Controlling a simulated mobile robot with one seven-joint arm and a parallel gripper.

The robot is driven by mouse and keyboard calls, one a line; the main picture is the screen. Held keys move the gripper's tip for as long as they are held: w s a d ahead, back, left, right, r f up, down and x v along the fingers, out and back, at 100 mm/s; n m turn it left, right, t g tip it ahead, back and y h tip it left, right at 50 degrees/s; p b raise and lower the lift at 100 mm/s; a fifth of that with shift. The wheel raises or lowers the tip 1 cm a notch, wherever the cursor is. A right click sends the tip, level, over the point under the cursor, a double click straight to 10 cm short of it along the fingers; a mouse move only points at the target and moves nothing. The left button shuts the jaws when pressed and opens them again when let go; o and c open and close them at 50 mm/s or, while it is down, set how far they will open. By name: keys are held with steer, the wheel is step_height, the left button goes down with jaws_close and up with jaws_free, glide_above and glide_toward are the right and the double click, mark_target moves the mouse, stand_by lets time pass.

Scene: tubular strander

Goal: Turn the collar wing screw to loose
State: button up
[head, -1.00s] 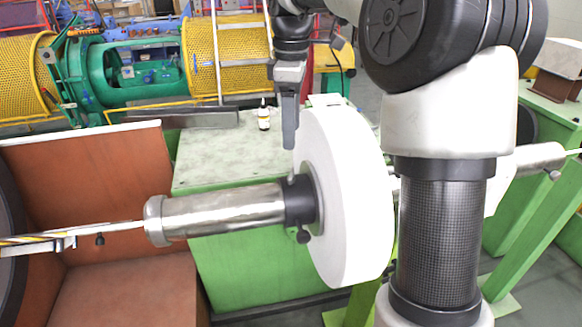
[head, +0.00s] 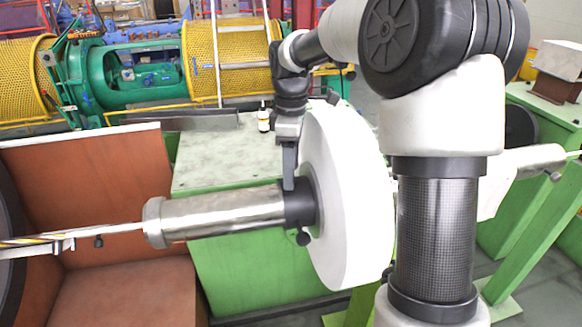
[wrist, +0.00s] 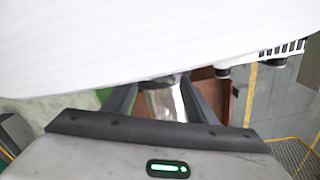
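The dark collar (head: 301,203) sits on the silver shaft (head: 225,213) against the large white disc (head: 345,200). A small dark knob-like screw (head: 303,238) hangs from the collar's underside. My gripper (head: 289,186) points down from above, its tips at the collar's top edge beside the disc; I cannot tell whether they touch it. In the wrist view my gripper's fingers (wrist: 160,88) are apart, with the silver shaft (wrist: 165,103) showing beyond the gap. No screw can be made out between the fingers.
The white disc (wrist: 130,40) fills the top of the wrist view, close to the fingers. A green bench (head: 230,150) with a small bottle (head: 263,117) stands behind the shaft. A brown housing (head: 90,190) is at left. A thin rod (head: 100,231) runs out of the shaft's left end.

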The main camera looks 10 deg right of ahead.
steer(key=c, duration=0.8)
steer(key=shift+r+n+p, duration=0.15)
steer(key=shift+n+p, duration=0.35)
steer(key=shift+n, duration=0.4)
steer(key=o, duration=1.1)
steer(key=shift+c, duration=0.2)
step_height(320, 180, up, 17)
steer(key=p, duration=0.1)
steer(key=shift+r, duration=0.1)
